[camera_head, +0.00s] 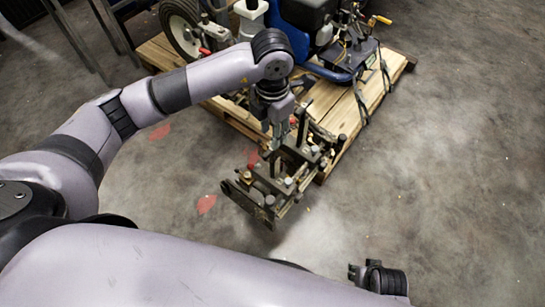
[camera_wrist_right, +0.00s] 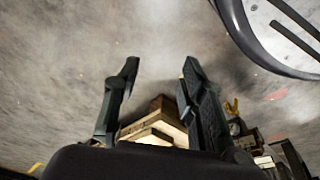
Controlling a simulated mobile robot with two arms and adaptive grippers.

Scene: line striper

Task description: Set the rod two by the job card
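The line striper (camera_head: 305,22), with blue parts and a wheel, stands on a wooden pallet. A dark metal bracket assembly (camera_head: 268,188) with several rods and knobs juts out from the pallet's front edge. I cannot tell which rod is rod two, and I make out no job card. My left gripper (camera_head: 278,142) points down at the far end of this assembly; its fingertips are small and partly lost against the dark parts. My right gripper (camera_wrist_right: 158,72) is open, with nothing between its fingers; its wrist shows at the lower right in the head view.
The wooden pallet (camera_head: 340,104) carries the machine, and its corner also shows in the right wrist view (camera_wrist_right: 160,120). Red marks (camera_head: 206,204) lie on the concrete floor. Metal legs (camera_head: 78,40) stand at upper left. The floor at right (camera_head: 450,170) is clear.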

